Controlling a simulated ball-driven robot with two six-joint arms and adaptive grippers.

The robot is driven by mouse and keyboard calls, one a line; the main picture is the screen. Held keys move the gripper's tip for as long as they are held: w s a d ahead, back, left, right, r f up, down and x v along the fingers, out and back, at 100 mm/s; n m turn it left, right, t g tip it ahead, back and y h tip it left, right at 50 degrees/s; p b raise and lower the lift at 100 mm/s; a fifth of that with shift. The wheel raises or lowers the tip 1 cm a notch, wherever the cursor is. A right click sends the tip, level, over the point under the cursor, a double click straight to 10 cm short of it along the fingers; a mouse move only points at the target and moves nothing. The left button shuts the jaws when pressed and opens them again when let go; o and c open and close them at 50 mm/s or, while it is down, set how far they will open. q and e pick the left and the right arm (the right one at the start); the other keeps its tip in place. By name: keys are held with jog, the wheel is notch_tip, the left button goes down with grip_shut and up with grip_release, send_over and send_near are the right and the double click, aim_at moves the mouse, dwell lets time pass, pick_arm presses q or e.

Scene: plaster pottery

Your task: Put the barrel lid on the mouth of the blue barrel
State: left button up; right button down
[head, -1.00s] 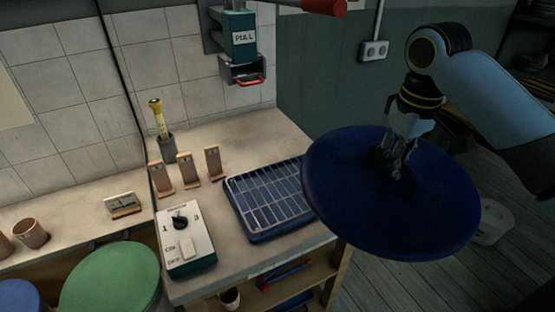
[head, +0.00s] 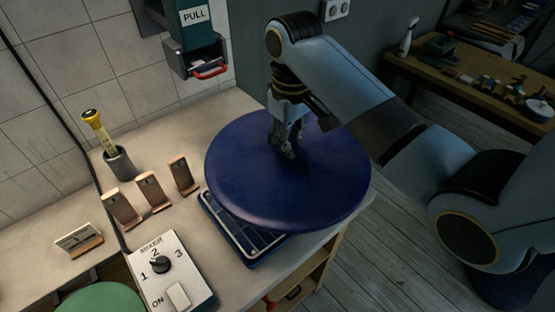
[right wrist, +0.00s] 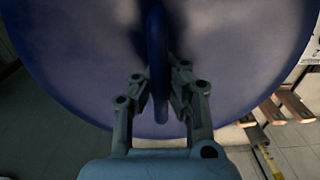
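The barrel lid is a large dark blue disc (head: 235,165). My right gripper (head: 287,150) is shut on the handle in its middle and holds it over the blue rack tray at the counter's right end. In the right wrist view the fingers (right wrist: 158,95) close on the upright handle of the lid (right wrist: 80,50). The lid looks nearly level in the head view. The blue barrel is not in view now. My left gripper is not in view.
The rack tray (head: 222,240) is partly hidden under the lid. The counter holds a mixer control box (head: 150,285), several brown stands (head: 153,192) and a cup with a yellow-topped tool (head: 118,163). A green round top (head: 95,300) shows at bottom left. A workbench (head: 420,75) stands back right.

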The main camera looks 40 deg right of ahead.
aim_at(279, 157)
jog(key=shift+w+a+f, duration=0.25)
jog(key=shift+a+f, duration=0.15)
jog(key=shift+a, duration=0.3)
jog(key=shift+a+f, duration=0.3)
jog(key=shift+f, duration=0.15)
notch_tip(279, 157, down, 3)
jog(key=shift+f+p, duration=0.1)
jog(key=shift+p, duration=0.35)
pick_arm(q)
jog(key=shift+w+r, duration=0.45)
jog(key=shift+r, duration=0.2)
pick_arm(e)
jog(key=shift+f, duration=0.25)
jog(key=shift+f, duration=0.1)
jog(key=c, duration=1.5)
grip_release()
